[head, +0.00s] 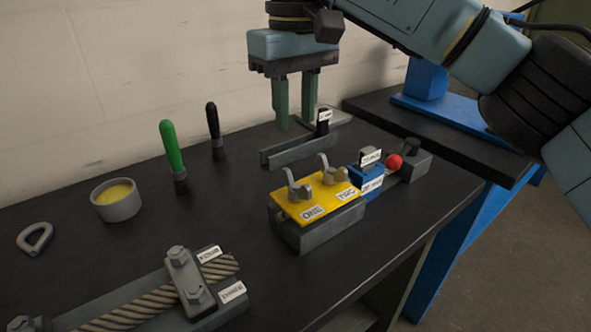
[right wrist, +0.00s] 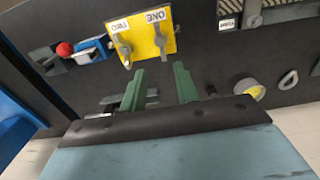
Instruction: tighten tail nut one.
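A yellow plate (head: 318,207) on a grey block carries two hooked grey fittings with nuts, side by side. The left fitting (head: 299,190) stands by one white label and the right fitting (head: 330,173) by another. In the right wrist view, the labels on the yellow plate (right wrist: 160,45) read upside down as ONE (right wrist: 157,15) and TWO (right wrist: 121,26). My right gripper (head: 296,120) hangs above the bench behind the plate, fingers down. Its green fingers are apart with nothing between them, also in the right wrist view (right wrist: 159,68). My left gripper is not in view.
A grey rail (head: 298,149) lies below the right gripper. A blue block (head: 367,178) and red ball (head: 394,162) stand right of the plate. Brushes (head: 172,150), a cup (head: 117,205) and a clamped rope (head: 150,305) are to the left. The dark bench between is clear.

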